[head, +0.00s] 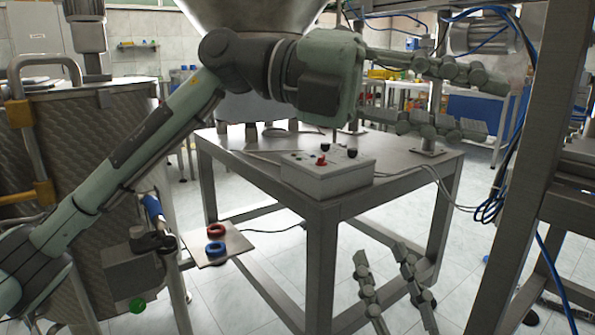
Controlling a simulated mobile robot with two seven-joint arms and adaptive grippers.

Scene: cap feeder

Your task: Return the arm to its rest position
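My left arm (150,145) comes in from the left and reaches across the upper middle of the head view. Its gripper (496,107) points right, with its two fingers spread apart and nothing between them. It appears in front of and above the far side of the metal table. My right gripper (381,252) comes up from the bottom edge, in front of the table's right-hand legs. Its fingers point up, spread apart and empty. The rest of my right arm is out of view.
A grey control box (328,181) with a red button sits on the metal table (408,170). A plate (235,246) with red and blue buttons stands at lower left. A large metal drum (85,125) is at left. A metal frame (515,190) with blue cables (492,208) is at right.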

